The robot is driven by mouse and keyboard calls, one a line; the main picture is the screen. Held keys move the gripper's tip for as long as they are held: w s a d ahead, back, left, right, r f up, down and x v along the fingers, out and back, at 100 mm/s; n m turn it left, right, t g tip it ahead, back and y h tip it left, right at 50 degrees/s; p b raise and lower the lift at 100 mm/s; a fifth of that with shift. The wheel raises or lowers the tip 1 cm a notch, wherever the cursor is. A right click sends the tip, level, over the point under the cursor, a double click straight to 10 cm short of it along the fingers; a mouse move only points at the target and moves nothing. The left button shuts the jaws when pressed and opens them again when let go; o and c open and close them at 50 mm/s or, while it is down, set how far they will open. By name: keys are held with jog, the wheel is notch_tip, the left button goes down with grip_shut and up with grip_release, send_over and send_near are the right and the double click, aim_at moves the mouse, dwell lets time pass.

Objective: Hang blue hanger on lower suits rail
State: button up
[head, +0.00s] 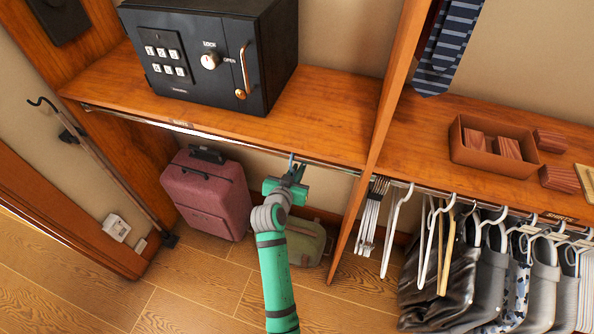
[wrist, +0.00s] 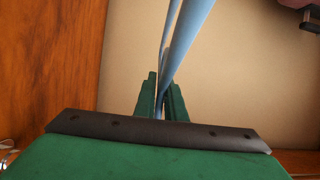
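My gripper (head: 290,172) is under the left shelf, close to the metal rail (head: 215,137) that runs along that shelf's front edge. In the wrist view its green fingers (wrist: 161,100) are closed around the blue hanger (wrist: 184,45), which rises from between them. In the head view only a small blue piece of the hanger (head: 291,160) shows, near the rail's right part. I cannot tell whether its hook touches the rail. The lower part of the hanger is hidden by my gripper. A small label (head: 182,125) sits on the shelf edge above the rail; its text is hard to read.
A wooden divider (head: 377,130) stands right of the rail. Beyond it, white hangers (head: 397,225) and grey clothes (head: 490,285) hang on another rail. A black safe (head: 210,55) stands on the shelf. A pink suitcase (head: 205,193) and a green bag (head: 306,242) are on the floor.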

jog(key=o, duration=0.3)
jog(key=shift+o, duration=0.2)
jog(key=v, duration=1)
jog(key=shift+s+a+r, duration=0.1)
jog(key=shift+s+r, duration=0.05)
jog(key=shift+s, duration=0.2)
